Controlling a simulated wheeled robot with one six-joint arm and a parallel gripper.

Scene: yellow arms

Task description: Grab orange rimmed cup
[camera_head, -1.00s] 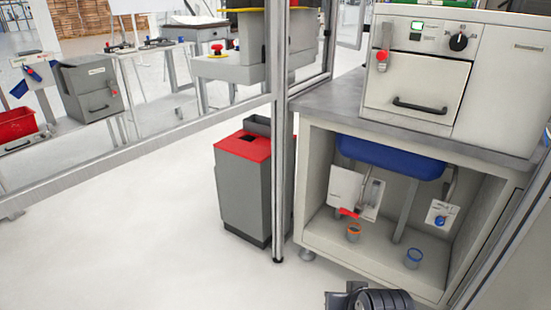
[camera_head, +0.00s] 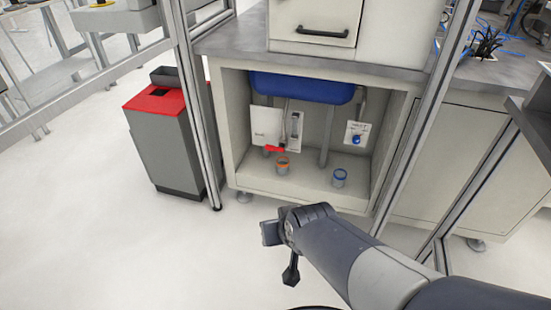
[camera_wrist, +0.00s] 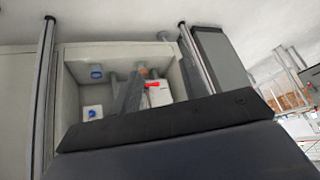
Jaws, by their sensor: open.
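The orange-rimmed cup (camera_head: 282,166) is small and grey. It stands upright on the floor of the open cabinet, below the red valve handle. It also shows in the wrist view (camera_wrist: 143,73), which is upside down, partly hidden by a grey pipe. A similar blue-rimmed cup (camera_head: 340,178) stands to its right. My gripper (camera_head: 281,248) is open and empty, outside the cabinet in front of it and apart from both cups.
The cabinet (camera_head: 240,140) has side walls and a blue basin (camera_head: 300,87) overhead. A grey pipe (camera_head: 326,135) runs down between the cups. Metal posts (camera_head: 197,100) stand on both sides. A red-topped bin (camera_head: 165,140) is at left. The floor in front is clear.

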